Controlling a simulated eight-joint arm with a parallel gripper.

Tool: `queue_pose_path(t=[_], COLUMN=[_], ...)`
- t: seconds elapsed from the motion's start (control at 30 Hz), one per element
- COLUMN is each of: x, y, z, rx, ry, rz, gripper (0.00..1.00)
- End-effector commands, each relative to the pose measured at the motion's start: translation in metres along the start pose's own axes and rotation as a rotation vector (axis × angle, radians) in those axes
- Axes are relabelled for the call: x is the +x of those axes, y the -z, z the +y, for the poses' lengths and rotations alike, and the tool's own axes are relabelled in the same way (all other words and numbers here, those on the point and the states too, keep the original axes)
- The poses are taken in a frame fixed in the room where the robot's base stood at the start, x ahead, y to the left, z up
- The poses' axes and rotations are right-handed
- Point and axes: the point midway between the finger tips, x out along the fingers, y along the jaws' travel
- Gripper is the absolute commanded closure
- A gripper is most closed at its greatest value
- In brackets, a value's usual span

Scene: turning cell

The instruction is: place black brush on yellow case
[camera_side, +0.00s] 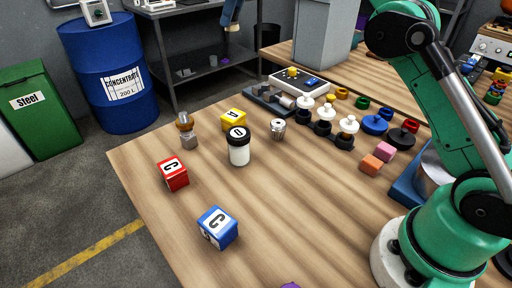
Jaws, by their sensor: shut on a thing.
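I cannot make out a black brush anywhere in this view.
A red lettered cube (173,175) and a blue lettered cube (218,228) stand at the front left of the table (290,215). A brown knob on a grey block (186,131) and a metal part (278,129) stand near the jar. Several coloured pieces crowd the back right.

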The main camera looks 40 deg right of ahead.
Motion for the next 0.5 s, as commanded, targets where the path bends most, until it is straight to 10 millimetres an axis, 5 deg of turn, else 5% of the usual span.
queue_pose_path(t=[0.23, 0.5], x=[0.011, 0.043], y=[0.006, -0.011], z=[-0.01, -0.011], rx=[-0.029, -0.027], ry=[0.012, 0.011], rz=[0.0, 0.0], gripper=[1.0, 1.0])
